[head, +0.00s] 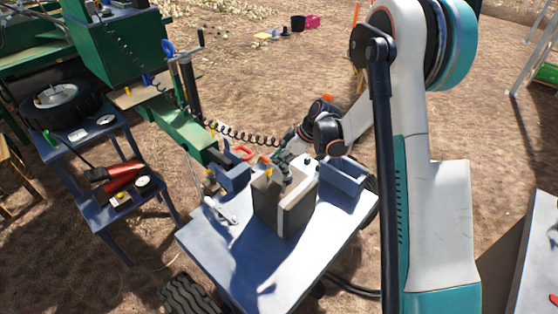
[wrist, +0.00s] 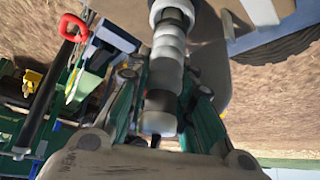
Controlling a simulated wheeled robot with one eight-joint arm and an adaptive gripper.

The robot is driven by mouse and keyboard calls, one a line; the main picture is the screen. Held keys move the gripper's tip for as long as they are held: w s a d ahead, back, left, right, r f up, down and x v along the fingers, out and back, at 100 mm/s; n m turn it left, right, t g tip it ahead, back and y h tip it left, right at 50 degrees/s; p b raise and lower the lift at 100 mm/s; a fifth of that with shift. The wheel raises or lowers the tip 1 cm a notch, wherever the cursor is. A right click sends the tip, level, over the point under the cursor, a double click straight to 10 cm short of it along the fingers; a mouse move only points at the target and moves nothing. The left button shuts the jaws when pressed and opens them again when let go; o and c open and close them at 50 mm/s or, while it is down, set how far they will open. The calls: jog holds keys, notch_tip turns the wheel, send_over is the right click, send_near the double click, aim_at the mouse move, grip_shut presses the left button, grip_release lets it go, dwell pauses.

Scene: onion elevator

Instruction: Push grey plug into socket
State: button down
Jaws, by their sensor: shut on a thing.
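My gripper (head: 284,160) is low over the grey box on the blue table in the head view. In the wrist view its teal fingers (wrist: 163,98) are shut around a grey ribbed cylinder, which looks like the grey plug (wrist: 163,75). The plug's upper end reaches the top of that picture. In the head view the plug is too small and covered to make out. A black coiled cable (head: 240,134) runs from the green machine towards my gripper. I cannot clearly make out the socket in either view.
The grey box (head: 284,207) stands on the blue table (head: 215,262), with blue holders (head: 345,178) beside it. A green machine (head: 118,47) is at the back left. A side table (head: 75,150) carries a wheel and red-handled tools. Open dirt ground lies behind.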

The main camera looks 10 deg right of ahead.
jog(key=shift+f, duration=0.65)
jog(key=c, duration=1.3)
grip_release()
jog(key=shift+o, duration=1.9)
jog(key=shift+r, duration=0.1)
notch_tip(320, 180, up, 7)
jog(key=p, duration=0.4)
